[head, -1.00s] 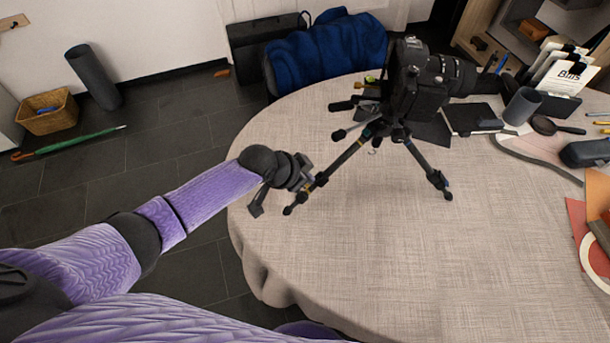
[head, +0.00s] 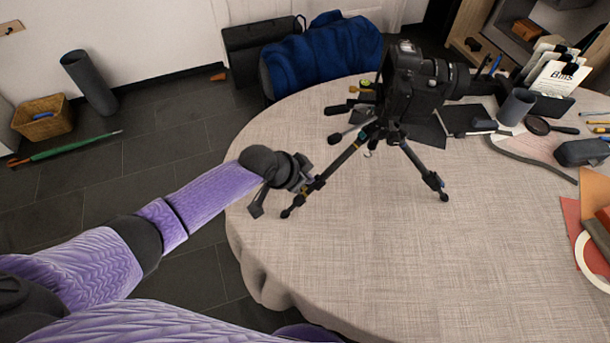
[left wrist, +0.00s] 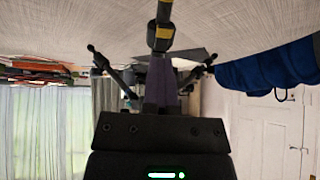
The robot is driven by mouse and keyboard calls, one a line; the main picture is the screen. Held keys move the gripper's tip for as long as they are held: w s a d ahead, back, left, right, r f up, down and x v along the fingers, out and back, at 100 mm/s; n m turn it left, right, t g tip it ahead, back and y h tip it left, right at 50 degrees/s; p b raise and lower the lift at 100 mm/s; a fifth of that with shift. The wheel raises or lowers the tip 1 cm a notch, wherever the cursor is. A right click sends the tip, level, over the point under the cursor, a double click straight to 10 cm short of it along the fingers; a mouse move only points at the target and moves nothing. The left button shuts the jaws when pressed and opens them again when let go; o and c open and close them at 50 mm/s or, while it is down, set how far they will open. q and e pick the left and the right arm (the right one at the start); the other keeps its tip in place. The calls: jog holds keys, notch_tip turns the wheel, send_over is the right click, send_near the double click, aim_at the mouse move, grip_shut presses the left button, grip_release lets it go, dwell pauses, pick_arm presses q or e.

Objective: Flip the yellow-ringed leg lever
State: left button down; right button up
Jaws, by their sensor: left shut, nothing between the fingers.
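A black tripod (head: 345,160) with a camera (head: 415,80) on top stands on the round table (head: 420,260), legs spread. My left gripper (head: 308,184) is at the lower part of its left front leg, fingers shut with nothing between them. From the head view I cannot tell whether it touches the leg. In the left wrist view a dark leg clamp with a yellow ring (left wrist: 164,30) shows at top centre, just ahead of the dark gripper body. The lever's exact position is unclear. My right gripper is not in view.
The other front leg (head: 425,170) stands to the right. A blue garment (head: 325,55) lies behind the table. A grey cup (head: 516,107), a magnifying glass (head: 540,126) and papers (head: 597,215) sit at the right. The front middle of the table is clear.

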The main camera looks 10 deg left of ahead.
pick_arm(q)
jog(key=shift+r, duration=0.1)
jog(key=shift+w+d+r, duration=0.2)
jog(key=shift+w+d, duration=0.05)
jog(key=c, duration=1.1)
grip_release()
jog(key=shift+p+v, duration=0.8)
jog(key=shift+p, duration=0.25)
jog(key=p+v, duration=0.4)
jog(key=p, duration=0.1)
jog(key=shift+s+a+r, duration=0.1)
